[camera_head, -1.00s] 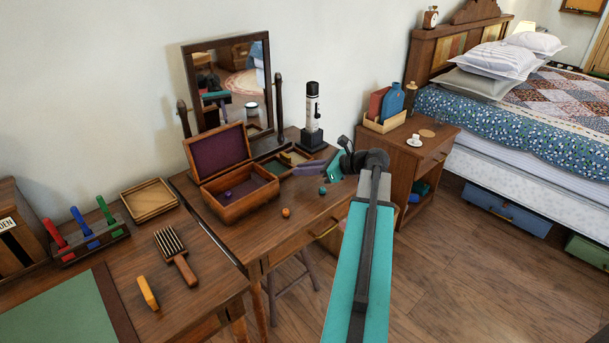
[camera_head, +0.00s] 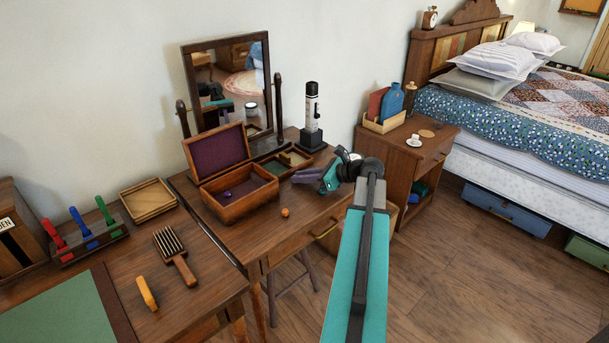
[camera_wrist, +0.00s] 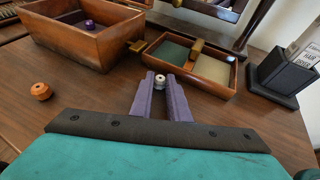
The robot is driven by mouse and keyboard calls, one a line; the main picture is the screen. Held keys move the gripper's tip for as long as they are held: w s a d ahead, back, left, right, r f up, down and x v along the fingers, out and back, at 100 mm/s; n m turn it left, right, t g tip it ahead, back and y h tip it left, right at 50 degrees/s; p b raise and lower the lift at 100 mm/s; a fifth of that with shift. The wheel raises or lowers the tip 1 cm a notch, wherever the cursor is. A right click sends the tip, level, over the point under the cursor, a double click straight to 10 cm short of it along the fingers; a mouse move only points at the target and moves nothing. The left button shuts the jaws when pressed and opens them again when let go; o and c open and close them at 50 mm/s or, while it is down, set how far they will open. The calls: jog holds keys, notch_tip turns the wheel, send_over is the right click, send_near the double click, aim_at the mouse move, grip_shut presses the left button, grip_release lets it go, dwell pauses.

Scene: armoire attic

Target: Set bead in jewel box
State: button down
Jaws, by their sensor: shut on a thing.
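The jewel box (camera_head: 240,205) is a wooden box with its purple-lined lid (camera_head: 217,158) open, standing on the dressing table. A purple bead (camera_wrist: 90,25) lies inside it. My gripper (camera_head: 297,177) is right of the box, above the table. In the wrist view its purple fingers (camera_wrist: 160,92) are shut on a small pale grey bead (camera_wrist: 160,81) at their tips. An orange bead (camera_head: 285,212) lies on the table in front of the box; it also shows in the wrist view (camera_wrist: 40,91).
A shallow divided tray (camera_wrist: 228,81) stands just right of the box. A hairbrush (camera_head: 175,256) lies on the desk at left. The table front around the orange bead is clear.

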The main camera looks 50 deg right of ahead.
jog(key=c, duration=1.7)
grip_release()
jog(key=shift+r, duration=0.1)
jog(key=v, duration=1.2)
jog(key=shift+r, duration=0.15)
